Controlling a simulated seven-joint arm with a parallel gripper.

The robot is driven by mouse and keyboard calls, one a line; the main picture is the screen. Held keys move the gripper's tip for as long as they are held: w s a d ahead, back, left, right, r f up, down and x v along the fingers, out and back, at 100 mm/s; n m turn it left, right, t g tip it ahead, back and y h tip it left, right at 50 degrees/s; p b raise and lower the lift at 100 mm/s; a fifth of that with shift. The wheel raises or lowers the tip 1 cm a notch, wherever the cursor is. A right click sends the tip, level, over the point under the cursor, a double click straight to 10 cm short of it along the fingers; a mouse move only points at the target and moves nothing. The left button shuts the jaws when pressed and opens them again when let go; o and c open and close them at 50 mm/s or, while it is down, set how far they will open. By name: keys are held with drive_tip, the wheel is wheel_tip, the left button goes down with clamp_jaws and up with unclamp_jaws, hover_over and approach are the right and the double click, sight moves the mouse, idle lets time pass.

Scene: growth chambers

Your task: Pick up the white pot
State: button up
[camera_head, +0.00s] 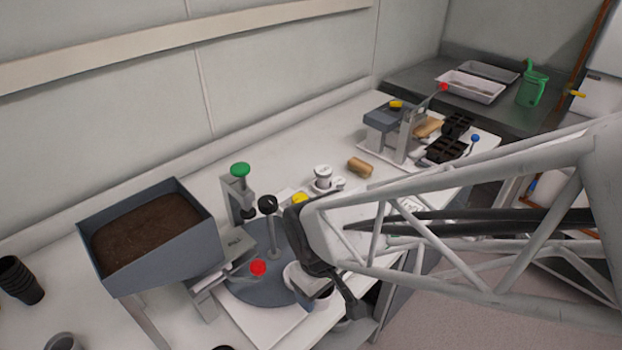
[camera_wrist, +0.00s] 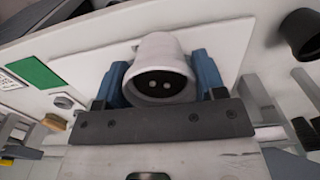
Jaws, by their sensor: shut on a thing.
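The white pot (camera_wrist: 158,50) is in the wrist view, between the two blue fingers of my gripper (camera_wrist: 160,80). The fingers are shut on its sides. Its round mouth faces the camera, and two pale spots show in the dark inside. In the head view my gripper (camera_head: 318,288) is over the front right edge of the grey round table, partly hidden by my own arm. A pale rounded shape beside the gripper there may be the pot; I cannot tell for sure.
A grey bin of soil (camera_head: 145,232) stands left of the grey round table (camera_head: 262,285). A red knob (camera_head: 258,267), a black knob (camera_head: 267,203) and a green-topped post (camera_head: 240,171) are close by. Black pots (camera_head: 20,280) lie far left. Small white items (camera_head: 323,176) stand behind.

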drive_tip(key=s+d, duration=0.3)
drive_tip(key=s, duration=0.3)
drive_tip(key=shift+r, duration=0.3)
idle(0.6)
